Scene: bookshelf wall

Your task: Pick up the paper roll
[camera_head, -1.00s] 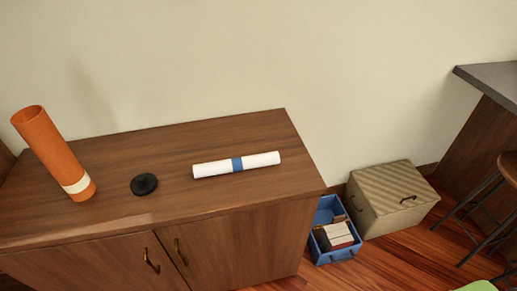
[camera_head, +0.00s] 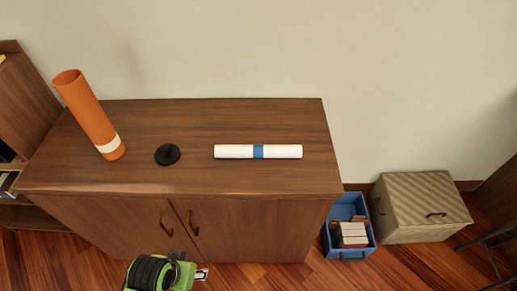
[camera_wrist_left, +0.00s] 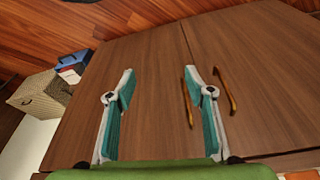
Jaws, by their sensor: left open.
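The paper roll (camera_head: 285,152) is a white tube with a blue band around its middle. It lies flat on the wooden cabinet top, right of centre, running left to right. My left gripper shows in the left wrist view (camera_wrist_left: 160,72), its two teal-padded fingers apart with nothing between them, facing the cabinet doors. In the head view, a green and black part of my arm (camera_head: 160,273) shows at the bottom edge, in front of the cabinet and well away from the roll. The roll is not visible in the left wrist view. My right gripper is out of view.
On the cabinet (camera_head: 225,118) stand a tilted orange tube (camera_head: 88,108) and a black disc-like object (camera_head: 167,155), both left of the roll. The door handles (camera_head: 193,223) stick out in front. A blue bin (camera_head: 347,208) and a beige box (camera_head: 425,200) sit on the floor at right.

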